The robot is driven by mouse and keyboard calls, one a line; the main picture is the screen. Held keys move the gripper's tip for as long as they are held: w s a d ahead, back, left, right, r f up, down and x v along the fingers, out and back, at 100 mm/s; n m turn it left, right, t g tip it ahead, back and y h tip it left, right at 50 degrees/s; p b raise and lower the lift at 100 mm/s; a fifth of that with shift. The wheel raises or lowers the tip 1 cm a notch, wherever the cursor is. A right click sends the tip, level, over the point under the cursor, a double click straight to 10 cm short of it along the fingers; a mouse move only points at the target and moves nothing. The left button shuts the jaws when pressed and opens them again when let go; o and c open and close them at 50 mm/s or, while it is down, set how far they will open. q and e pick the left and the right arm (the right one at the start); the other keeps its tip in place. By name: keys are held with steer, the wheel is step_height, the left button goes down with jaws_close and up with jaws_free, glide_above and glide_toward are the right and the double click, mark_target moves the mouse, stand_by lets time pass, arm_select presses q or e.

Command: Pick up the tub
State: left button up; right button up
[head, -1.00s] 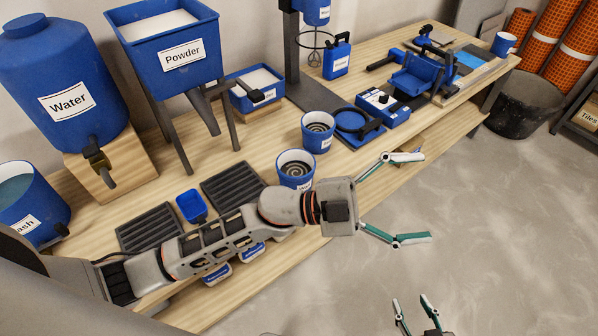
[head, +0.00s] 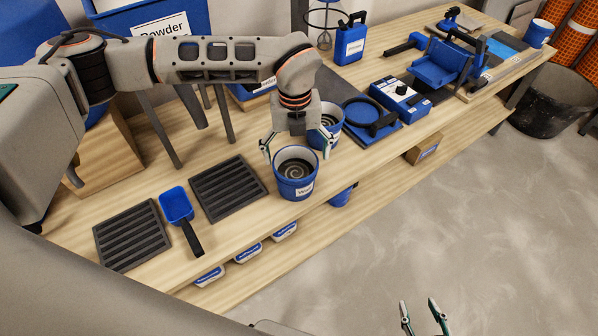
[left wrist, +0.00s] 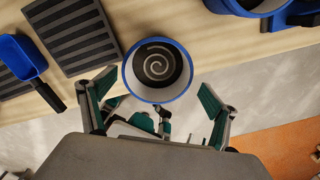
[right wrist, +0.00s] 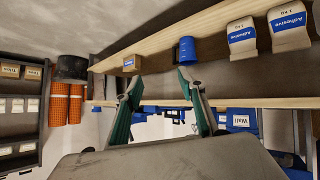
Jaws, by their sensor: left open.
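A blue tub (head: 295,182) with a white label and a grey spiral inside stands upright near the front edge of the bench. It also shows in the left wrist view (left wrist: 158,95). A second similar tub (head: 334,113) stands just behind it, partly hidden by my left gripper. My left gripper (head: 297,150) is open, its fingers apart at the back of the front tub's rim. In the left wrist view the tub lies ahead, between the spread fingers; I cannot tell whether they touch it. My right gripper (head: 423,318) is open and empty, low over the floor, away from the bench.
Two dark ribbed trays (head: 229,188) and a blue scoop (head: 175,206) lie left of the tub. A round holder (head: 364,116) and a blue scale-like box (head: 401,99) stand to the right. White adhesive packs (head: 247,253) sit on the lower shelf. Open floor lies in front.

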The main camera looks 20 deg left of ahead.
mark_target(296, 176)
arm_select(q)
steer(key=f, duration=0.2)
steer(key=f+b, duration=0.1)
steer(key=shift+a+f, duration=0.2)
steer(key=shift+f, duration=0.2)
step_height(296, 176, down, 5)
steer(key=shift+s+r+b, duration=0.1)
steer(key=shift+s+b, duration=0.05)
steer(key=shift+b, duration=0.5)
steer(key=shift+f, duration=0.5)
steer(key=shift+r, duration=0.15)
steer(key=c, duration=1.9)
